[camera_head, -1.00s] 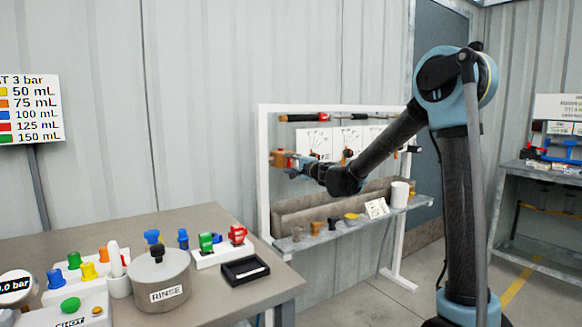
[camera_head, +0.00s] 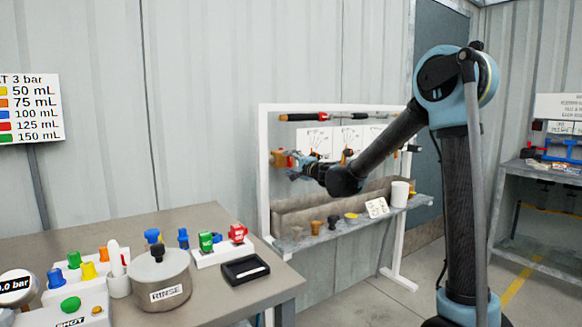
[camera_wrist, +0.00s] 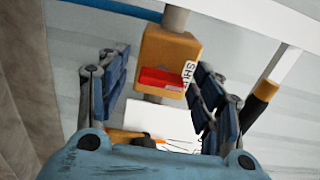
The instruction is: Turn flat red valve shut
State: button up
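The flat red valve (camera_wrist: 162,80) is a thin red bar on the front of an orange-brown block (camera_wrist: 172,55), with a partly readable label beside it. In the wrist view the bar lies nearly level, tilted slightly down to the right. My gripper (camera_wrist: 158,98) is open, its blue-grey fingers on either side of the block and bar, with visible gaps in the picture. Whether a finger touches the bar cannot be told. In the head view my gripper (camera_head: 297,163) is at the left of the white frame, partly hiding the valve (camera_head: 283,158).
The white frame (camera_head: 264,190) carries a pipe with red and black parts (camera_head: 300,117) and a grey shelf (camera_head: 340,228) with small items and a white cup (camera_head: 400,194). An orange-black part (camera_wrist: 257,105) is right of my fingers. A table (camera_head: 190,218) stands at left.

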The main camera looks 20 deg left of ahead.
jog(key=v, duration=1.2)
jog(key=shift+d, duration=0.1)
jog(key=s+d+f+n+g+h, duration=0.2)
jog(key=s+d+f+g+h, duration=0.1)
jog(key=s+d+f, duration=0.5)
jog(key=s+d+f+n+g+h, duration=0.3)
jog(key=s+d+f+h, duration=0.3)
jog(key=s+d, duration=0.8)
jog(key=s+d+f+n+g+h, duration=0.3)
jog(key=s+d+f, duration=0.9)
jog(key=d, duration=0.9)
jog(key=shift+h, duration=0.9)
jog(key=shift+s, duration=0.1)
